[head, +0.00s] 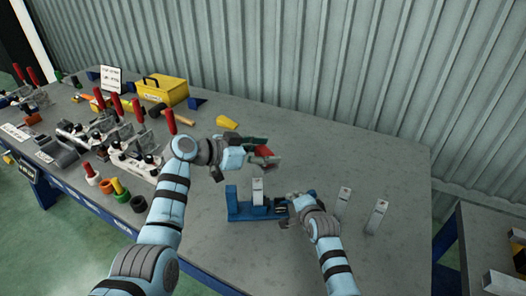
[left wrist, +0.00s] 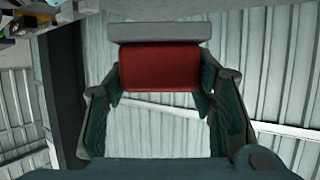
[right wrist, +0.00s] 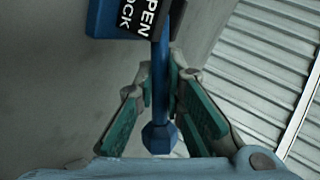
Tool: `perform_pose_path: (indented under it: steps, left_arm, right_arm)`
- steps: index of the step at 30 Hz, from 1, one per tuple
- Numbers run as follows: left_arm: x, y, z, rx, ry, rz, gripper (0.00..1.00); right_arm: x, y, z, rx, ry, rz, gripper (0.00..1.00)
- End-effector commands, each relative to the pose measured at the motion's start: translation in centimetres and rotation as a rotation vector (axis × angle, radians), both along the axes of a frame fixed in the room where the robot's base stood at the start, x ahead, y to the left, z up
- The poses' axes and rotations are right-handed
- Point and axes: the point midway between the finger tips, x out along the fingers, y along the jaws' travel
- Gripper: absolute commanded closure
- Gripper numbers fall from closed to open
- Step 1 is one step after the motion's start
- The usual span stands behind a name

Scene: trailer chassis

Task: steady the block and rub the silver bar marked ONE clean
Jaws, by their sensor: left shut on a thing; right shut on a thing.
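A blue block (head: 238,212), like a vise or fixture, stands on the bench with a silver bar (head: 257,190) upright in it. Two more silver bars (head: 343,197) (head: 377,216) stand to the right; I cannot read any bar's marking. My left gripper (head: 250,157) is shut on a red block with a grey face (left wrist: 160,68), held in the air above and behind the blue block, apart from the bar. My right gripper (head: 291,204) is at the blue block's right end, shut on its blue rod (right wrist: 160,90), which has a faceted end. A black label reading OPEN and LOCK (right wrist: 143,14) is beside it.
A yellow toolbox (head: 162,91), a yellow wedge (head: 227,122) and a hammer (head: 178,117) lie at the back left. Red-handled clamps (head: 130,150) and coloured cylinders (head: 120,190) crowd the left. A corrugated wall (head: 330,70) stands behind. The bench's right part is mostly clear.

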Motion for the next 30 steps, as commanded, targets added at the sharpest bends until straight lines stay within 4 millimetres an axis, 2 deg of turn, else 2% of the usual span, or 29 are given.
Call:
perform_pose_path:
  steps: [16,19,20,30]
  left_arm:
    - [0.0,0.0,-5.0,-0.001,0.002,0.0,0.82]
    - [0.0,0.0,-6.6,-0.002,0.003,-0.001,0.81]
    - [0.1,0.4,-6.4,-0.001,0.0,0.0,0.86]
    - [0.1,3.5,-6.4,-0.001,0.0,0.0,0.87]
  right_arm:
    - [0.0,0.0,0.0,0.0,0.0,0.0,1.0]
    - [0.0,0.0,0.0,0.0,0.0,0.0,1.0]
    - [0.0,0.0,0.0,0.0,0.0,0.0,1.0]
    - [0.0,0.0,0.0,0.0,0.0,0.0,1.0]
